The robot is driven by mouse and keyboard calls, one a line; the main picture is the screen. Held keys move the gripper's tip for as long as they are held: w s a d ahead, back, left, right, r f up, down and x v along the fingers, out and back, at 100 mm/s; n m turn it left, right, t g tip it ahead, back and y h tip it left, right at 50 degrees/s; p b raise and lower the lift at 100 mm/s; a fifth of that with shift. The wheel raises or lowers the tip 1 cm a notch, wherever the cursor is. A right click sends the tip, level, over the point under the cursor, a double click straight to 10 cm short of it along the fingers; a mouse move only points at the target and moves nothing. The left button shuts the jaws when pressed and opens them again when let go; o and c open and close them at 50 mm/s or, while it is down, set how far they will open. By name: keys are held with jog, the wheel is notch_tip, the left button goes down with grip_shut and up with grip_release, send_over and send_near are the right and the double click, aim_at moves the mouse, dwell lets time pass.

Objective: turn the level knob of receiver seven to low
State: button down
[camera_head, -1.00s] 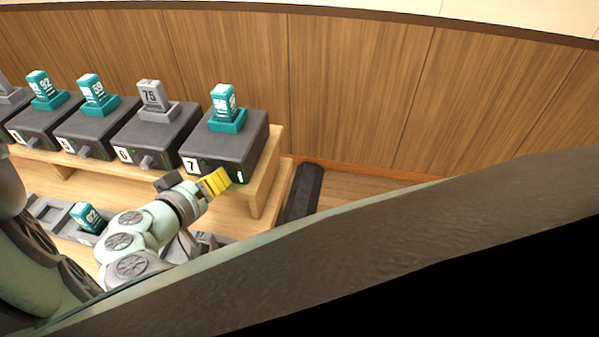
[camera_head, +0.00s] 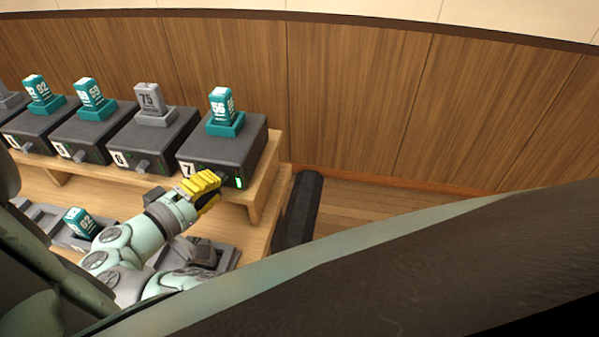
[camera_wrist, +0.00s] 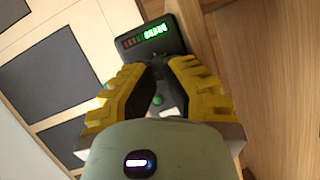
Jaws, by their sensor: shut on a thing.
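Receiver seven (camera_head: 222,150) is a dark box at the right end of the shelf. It bears a "7" label and a teal pack in its top cradle. My gripper (camera_head: 205,187), with yellow fingers, is at its front face, shut on its level knob. The knob is hidden by the fingers in the head view and cannot be made out clearly in the wrist view. In the wrist view the fingers (camera_wrist: 158,78) close in from both sides before the dark front. The level meter (camera_wrist: 147,36) shows several bright green bars and dim orange-red ones. A green light (camera_wrist: 157,100) shows between the fingers.
Receiver six (camera_head: 150,140) stands just left, with its grey pack and knob, and more receivers stand beyond. The wooden shelf (camera_head: 262,190) ends right of receiver seven. Below are grey trays, one with a teal pack (camera_head: 82,222). A dark block (camera_head: 298,208) stands at right.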

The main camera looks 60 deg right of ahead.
jog(key=shift+f, duration=0.15)
dwell(0.3)
jog(key=c, duration=1.3)
grip_release()
jog(key=shift+s+d, duration=0.1)
jog(key=shift+d, duration=0.05)
jog(key=shift+c, duration=0.2)
jog(key=o, duration=0.5)
jog(key=shift+a, duration=0.2)
jog(key=a+r, duration=0.2)
jog(key=a, duration=0.9)
jog(key=shift+s+a, duration=0.15)
jog(key=shift+a, duration=0.15)
